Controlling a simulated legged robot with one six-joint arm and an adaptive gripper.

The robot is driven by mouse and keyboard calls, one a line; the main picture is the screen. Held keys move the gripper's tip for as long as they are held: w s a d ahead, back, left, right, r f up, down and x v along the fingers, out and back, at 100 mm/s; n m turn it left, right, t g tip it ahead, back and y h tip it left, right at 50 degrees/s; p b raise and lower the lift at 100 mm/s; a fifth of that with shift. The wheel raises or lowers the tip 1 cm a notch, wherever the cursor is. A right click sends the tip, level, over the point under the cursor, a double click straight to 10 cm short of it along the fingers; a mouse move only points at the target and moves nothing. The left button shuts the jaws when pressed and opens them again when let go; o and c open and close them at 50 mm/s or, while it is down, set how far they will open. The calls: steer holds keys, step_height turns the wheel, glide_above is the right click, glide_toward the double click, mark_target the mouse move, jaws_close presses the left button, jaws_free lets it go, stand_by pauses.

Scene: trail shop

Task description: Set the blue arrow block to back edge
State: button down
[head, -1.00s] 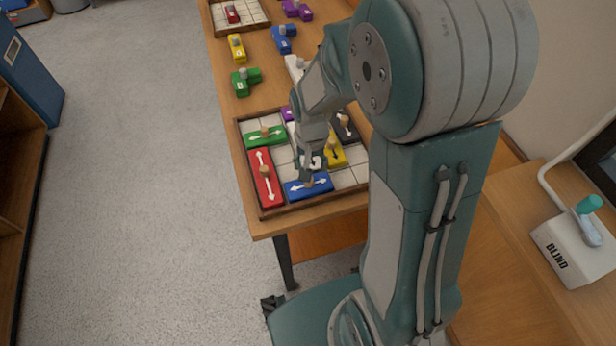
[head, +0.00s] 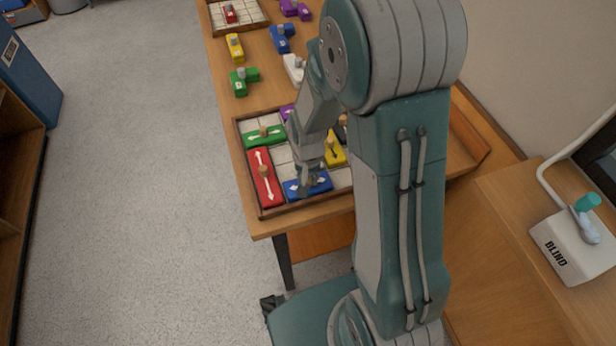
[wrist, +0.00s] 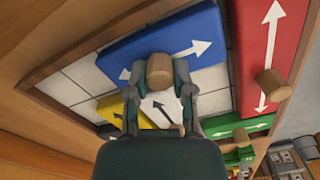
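The blue arrow block (head: 307,188) lies at the near edge of the framed tray (head: 243,160), right of the red arrow block (head: 264,178). It is large in the wrist view (wrist: 190,28), with a white double arrow and a wooden peg (wrist: 159,72). My gripper (head: 308,182) is low over the block. In the wrist view, my gripper's two fingers (wrist: 159,80) stand on either side of the peg, with little or no gap. Whether they press on it I cannot tell. My arm and gripper hide part of the tray in the head view.
A green arrow block (head: 264,135) and a yellow one (head: 334,150) share the tray; a white arrow block (wrist: 162,112) lies near the yellow one in the wrist view. Bare tiles lie between blocks. Several loose coloured pieces and a second tray (head: 237,22) are farther back.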

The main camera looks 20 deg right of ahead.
steer(key=d, duration=1.3)
steer(key=shift+d+f, duration=0.1)
steer(key=shift+d, duration=0.05)
steer(key=shift+c, duration=2.4)
jaws_free()
steer(key=shift+d, duration=0.2)
